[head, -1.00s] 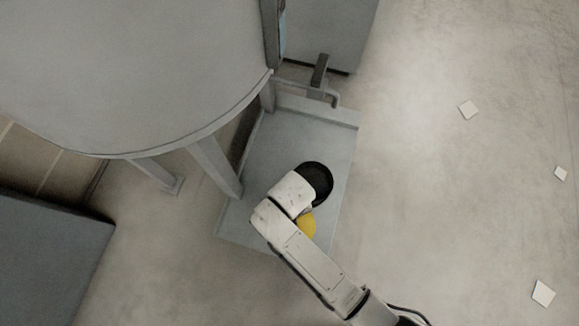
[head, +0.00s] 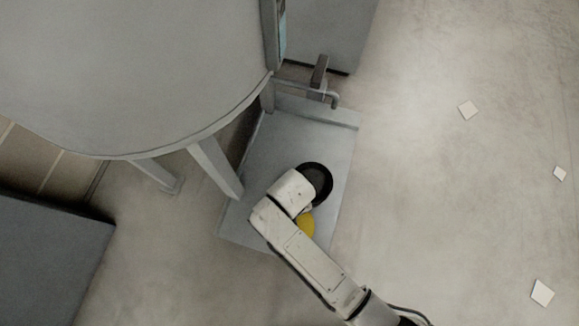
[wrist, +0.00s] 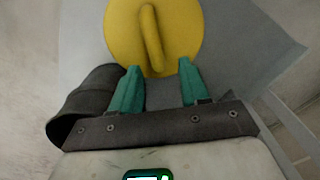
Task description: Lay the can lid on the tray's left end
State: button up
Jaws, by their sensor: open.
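The can lid is a round yellow disc (wrist: 180,32) with a raised yellow bar handle across its middle. In the head view only a part of the yellow lid (head: 306,225) shows beside my arm, over a flat grey surface. In the wrist view my gripper (wrist: 159,68) has its two green fingers apart with nothing between their pads but the lid's near edge beyond. The fingertips are at the lid's near rim, and the handle lies past them. I cannot tell whether they touch the lid.
The flat grey surface (head: 285,150) has a raised edge at its far end. A large round grey top (head: 130,70) on legs stands at the left. A grey box (head: 330,35) stands behind. The floor (head: 450,200) at the right is open, with small white squares.

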notch_tip(320, 180, up, 11)
jog(key=p, duration=0.4)
jog(key=shift+d+r+p, duration=0.15)
jog(key=shift+d+p, duration=0.05)
jog(key=shift+p, duration=0.2)
jog(key=s+d+r+m, duration=0.2)
jog(key=s+d, duration=0.3)
jog(key=d, duration=0.8)
jog(key=s+d+r+m+t, duration=0.1)
jog(key=s+d+r, duration=0.4)
jog(key=d, duration=0.8)
jog(key=shift+r+m, duration=0.25)
jog(key=shift+m, duration=0.25)
jog(key=shift+s, duration=0.1)
